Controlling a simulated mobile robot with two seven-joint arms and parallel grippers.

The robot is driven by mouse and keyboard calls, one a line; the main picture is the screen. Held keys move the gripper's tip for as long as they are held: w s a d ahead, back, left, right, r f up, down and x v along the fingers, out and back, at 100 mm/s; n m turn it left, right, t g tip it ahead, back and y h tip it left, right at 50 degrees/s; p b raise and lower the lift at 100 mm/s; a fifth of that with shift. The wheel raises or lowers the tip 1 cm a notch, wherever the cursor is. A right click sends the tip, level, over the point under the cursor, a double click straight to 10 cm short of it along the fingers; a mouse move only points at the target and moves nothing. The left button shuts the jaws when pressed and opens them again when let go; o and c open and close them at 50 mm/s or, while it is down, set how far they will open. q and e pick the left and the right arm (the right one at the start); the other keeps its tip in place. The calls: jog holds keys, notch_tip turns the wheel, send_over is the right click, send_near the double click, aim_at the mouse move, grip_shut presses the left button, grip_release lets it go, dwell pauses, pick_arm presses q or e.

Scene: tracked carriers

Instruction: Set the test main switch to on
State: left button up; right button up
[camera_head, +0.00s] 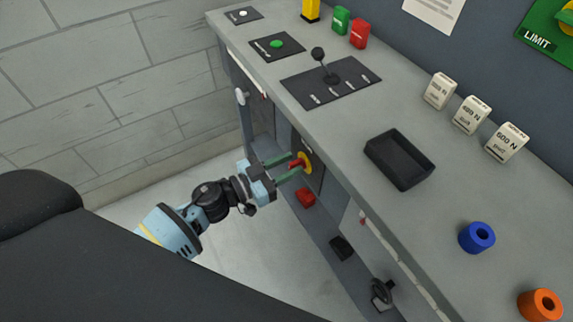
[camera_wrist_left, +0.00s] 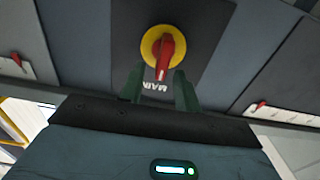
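The main switch is a red rotary handle on a round yellow plate (camera_head: 305,161), mounted on a dark panel on the bench's front, below the worktop. In the left wrist view the red handle (camera_wrist_left: 165,57) points down and slightly left, over a label that is partly hidden. My left gripper (camera_head: 286,166) is in front of the switch, its two green fingers pointing at it. In the left wrist view the fingers (camera_wrist_left: 160,90) are apart, one on each side below the handle, with a gap between them. I cannot tell whether they touch the handle. My right gripper is not in view.
The worktop above carries a black lever panel (camera_head: 330,85), a black tray (camera_head: 399,159), several white weight blocks (camera_head: 471,115), a blue ring (camera_head: 477,237) and an orange ring (camera_head: 540,305). A red block (camera_head: 306,197) sits below the switch. Floor left of the bench is clear.

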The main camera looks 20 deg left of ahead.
pick_arm(q)
jog(key=shift+c, duration=0.3)
grip_shut()
